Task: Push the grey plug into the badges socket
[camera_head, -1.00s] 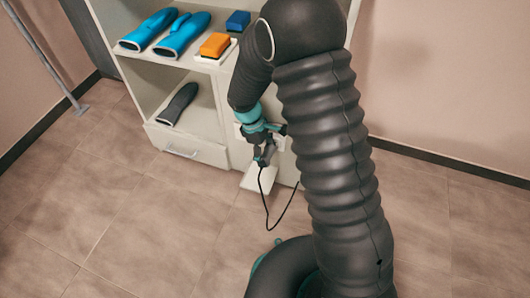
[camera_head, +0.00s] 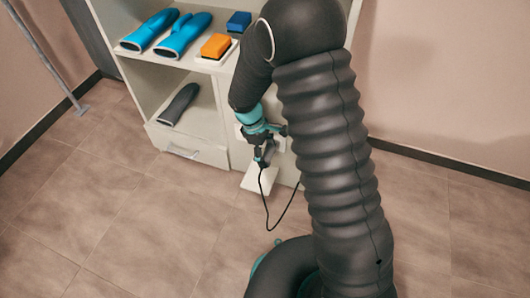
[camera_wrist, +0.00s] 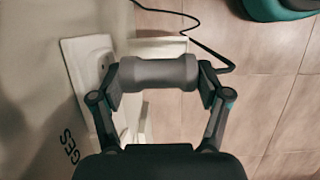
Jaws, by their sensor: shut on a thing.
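My gripper (camera_head: 264,158) is at the front of the white cabinet, low on its right side. In the wrist view my gripper (camera_wrist: 160,85) is shut on the grey plug (camera_wrist: 158,72), a cylinder held crosswise between the two fingers. A black cable (camera_wrist: 205,48) runs off from the plug's side. A white socket plate (camera_wrist: 84,75) is on the cabinet face, just left of the plug. The plug appears apart from the plate, but the gap is hard to judge. Dark letters ending in "GES" (camera_wrist: 70,150) are printed beside the plate. In the head view my gripper hides the plug.
The cabinet (camera_head: 215,120) holds blue gloves (camera_head: 183,35), an orange block (camera_head: 215,45), a blue block (camera_head: 238,21) and a dark grey item (camera_head: 179,104) on its shelves. A white ledge (camera_head: 257,180) sits below my gripper. The cable (camera_head: 268,215) hangs in a loop over clear floor.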

